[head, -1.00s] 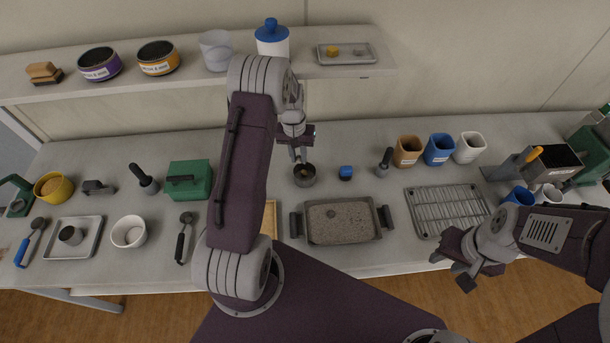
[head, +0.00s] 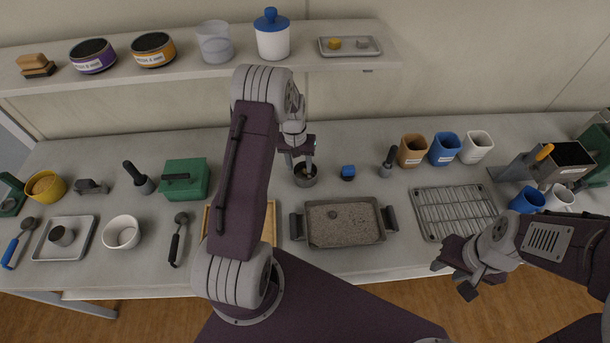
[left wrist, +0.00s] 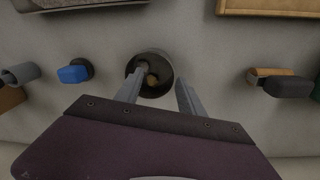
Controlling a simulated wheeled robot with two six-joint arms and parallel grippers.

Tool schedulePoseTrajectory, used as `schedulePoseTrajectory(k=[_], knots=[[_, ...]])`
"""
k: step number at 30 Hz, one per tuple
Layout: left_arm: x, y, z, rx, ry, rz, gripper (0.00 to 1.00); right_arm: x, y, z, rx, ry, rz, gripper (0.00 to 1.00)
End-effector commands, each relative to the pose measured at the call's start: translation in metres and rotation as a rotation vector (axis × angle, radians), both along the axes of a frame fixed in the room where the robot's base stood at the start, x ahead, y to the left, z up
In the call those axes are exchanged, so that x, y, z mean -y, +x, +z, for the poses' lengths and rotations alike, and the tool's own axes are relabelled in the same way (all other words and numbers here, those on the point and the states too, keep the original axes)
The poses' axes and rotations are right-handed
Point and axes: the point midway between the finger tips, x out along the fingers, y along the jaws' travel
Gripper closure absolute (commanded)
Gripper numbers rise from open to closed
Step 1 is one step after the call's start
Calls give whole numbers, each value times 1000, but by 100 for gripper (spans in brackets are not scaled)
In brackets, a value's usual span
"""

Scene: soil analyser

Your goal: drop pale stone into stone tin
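The stone tin (head: 307,184), a small round dark metal cup, stands upright on the bench; it also shows in the left wrist view (left wrist: 166,68). My left gripper (head: 301,164) is above the tin, pointing down. Its fingers are apart with nothing held between them in the left wrist view (left wrist: 157,90). A small tan stone (left wrist: 151,81) lies inside the tin, and a greyer lump (left wrist: 144,68) shows beside it; I cannot tell clearly which is the pale stone. My right gripper (head: 455,278) is open and empty near the bench's front right edge.
A soil tray (head: 345,241) with a dark lump in it stands in front of the tin. A blue-topped item (head: 348,171) is just right of the tin. A wire rack (head: 455,212) and several cups are further right. A green box (head: 184,180) stands left.

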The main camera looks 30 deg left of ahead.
Motion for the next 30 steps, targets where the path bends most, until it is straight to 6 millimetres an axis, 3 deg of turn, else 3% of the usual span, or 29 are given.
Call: schedulePoseTrajectory(k=[5,12,16,30], knots=[[-1,1,10,3,1,0,54,0,0,-3,0,0,0,64],[-5,0,62,5,1,0,54,0,0,-12,0,0,0,64],[-6,-1,82,3,1,0,54,0,0,-13,0,0,0,64],[-6,-2,90,-1,0,0,54,0,0,-13,0,0,0,64]])
